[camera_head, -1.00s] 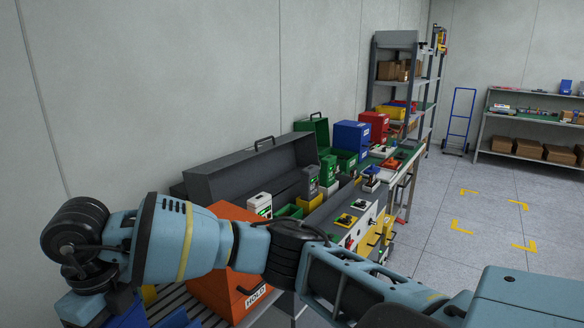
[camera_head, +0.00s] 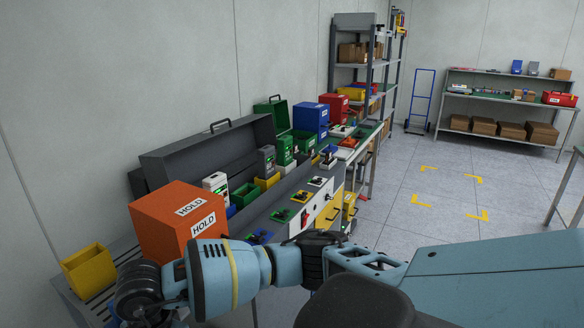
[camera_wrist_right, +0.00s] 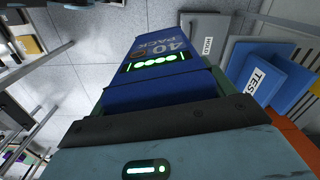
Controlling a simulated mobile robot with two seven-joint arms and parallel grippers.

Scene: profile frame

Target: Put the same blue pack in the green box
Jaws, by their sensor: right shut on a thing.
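In the right wrist view my right gripper (camera_wrist_right: 158,98) is shut on a blue pack (camera_wrist_right: 158,48), marked "40 PACK" with a row of lit green dots. The pack is held clear of the floor seen behind it. In the head view an arm of mine crosses the lower picture; its hand and the pack cannot be made out there. A green box (camera_head: 270,112) with a raised lid and handle stands on the far part of the bench; its inside is mostly hidden. My left gripper cannot be identified in either view.
An orange HOLD box (camera_head: 170,217) and a yellow bin (camera_head: 87,270) stand near the arm. A long grey open-lidded case (camera_head: 205,152) and a blue box (camera_head: 310,116) line the bench. A blue TEST container (camera_wrist_right: 268,80) shows in the wrist view. The floor (camera_head: 420,205) is open on the right.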

